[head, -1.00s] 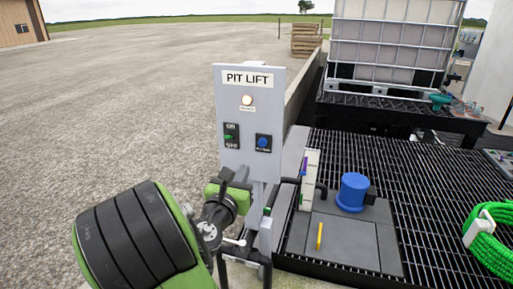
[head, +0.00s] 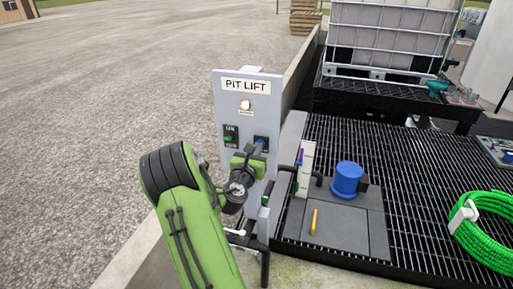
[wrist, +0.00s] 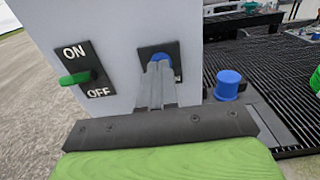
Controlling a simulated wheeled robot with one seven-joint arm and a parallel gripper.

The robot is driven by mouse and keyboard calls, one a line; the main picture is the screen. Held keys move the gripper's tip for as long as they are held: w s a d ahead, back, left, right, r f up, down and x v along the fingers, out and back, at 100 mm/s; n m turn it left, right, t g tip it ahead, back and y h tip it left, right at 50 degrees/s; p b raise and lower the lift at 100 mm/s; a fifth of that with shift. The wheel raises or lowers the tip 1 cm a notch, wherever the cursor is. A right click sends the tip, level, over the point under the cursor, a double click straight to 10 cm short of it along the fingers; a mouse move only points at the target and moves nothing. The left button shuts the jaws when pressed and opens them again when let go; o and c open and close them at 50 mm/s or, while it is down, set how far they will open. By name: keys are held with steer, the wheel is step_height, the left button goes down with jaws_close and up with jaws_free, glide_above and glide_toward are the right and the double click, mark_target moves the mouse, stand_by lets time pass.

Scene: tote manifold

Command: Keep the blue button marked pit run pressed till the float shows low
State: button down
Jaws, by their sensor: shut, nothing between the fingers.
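The blue button (head: 262,141) sits on a dark plate on the front of the grey PIT LIFT panel (head: 240,110). In the wrist view the blue button (wrist: 162,57) shows just beyond my fingertips, which partly cover it and its label. My gripper (head: 257,149) is shut and empty, its tips at the button; they appear to touch it, but how far it is pushed in cannot be told. The white float gauge (head: 306,165) stands right of the panel, with a purple marker in its upper part.
A green-levered ON/OFF switch (wrist: 76,78) is left of the button. A lamp (head: 245,105) glows above. A blue motor cap (head: 347,178) and yellow handle (head: 314,221) sit on grey plates. Black grating (head: 420,190) and a green hose coil (head: 485,232) lie right.

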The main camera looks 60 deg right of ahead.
steer(key=d+p, duration=0.1)
steer(key=p, duration=0.1)
steer(key=shift+w+d+r+p, duration=0.15)
steer(key=shift+d+r+p, duration=0.15)
steer(key=shift+d, duration=0.05)
steer(key=shift+r, duration=0.15)
stand_by(1.0)
stand_by(4.2)
